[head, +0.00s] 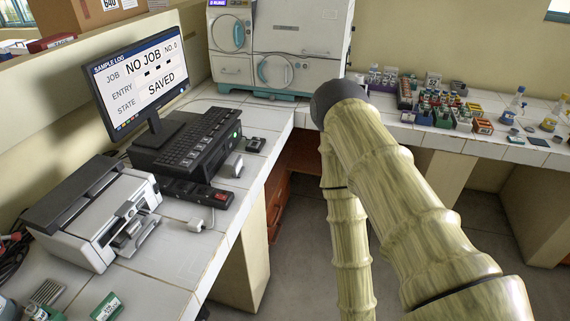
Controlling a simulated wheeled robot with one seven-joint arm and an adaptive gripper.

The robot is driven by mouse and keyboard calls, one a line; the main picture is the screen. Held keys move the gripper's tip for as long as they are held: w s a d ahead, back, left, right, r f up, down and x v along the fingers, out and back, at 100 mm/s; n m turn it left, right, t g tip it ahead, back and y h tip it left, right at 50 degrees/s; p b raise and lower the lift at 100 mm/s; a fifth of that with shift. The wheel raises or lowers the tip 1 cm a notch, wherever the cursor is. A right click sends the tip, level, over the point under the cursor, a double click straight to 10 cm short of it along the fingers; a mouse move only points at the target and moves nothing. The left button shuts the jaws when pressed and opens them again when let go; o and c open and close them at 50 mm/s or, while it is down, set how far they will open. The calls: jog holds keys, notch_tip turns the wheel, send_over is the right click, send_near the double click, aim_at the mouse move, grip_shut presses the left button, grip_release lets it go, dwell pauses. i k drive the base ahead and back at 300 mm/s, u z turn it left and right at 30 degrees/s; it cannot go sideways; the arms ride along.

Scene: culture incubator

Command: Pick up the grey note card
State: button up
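I cannot make out a grey note card for sure in the head view. A small dark grey flat piece (537,142) lies on the right counter near its front edge; it is too small to tell what it is. My arm rises from the lower right, bends at a dark joint and runs down out of the bottom of the picture. My gripper is outside the picture, so its state does not show. The arm hides part of the floor and of the right counter.
The left counter (157,290) holds a monitor (140,80), a black keyboard unit (190,140) and a grey-white printer (95,215). A white incubator-like machine (290,40) stands at the back. Several racks and bottles crowd the right counter (400,133). Dark floor (300,260) lies between the counters.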

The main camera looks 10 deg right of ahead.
aim_at(238, 169)
jog(key=z, duration=1.75)
jog(key=i, duration=0.9)
jog(key=u, duration=2.05)
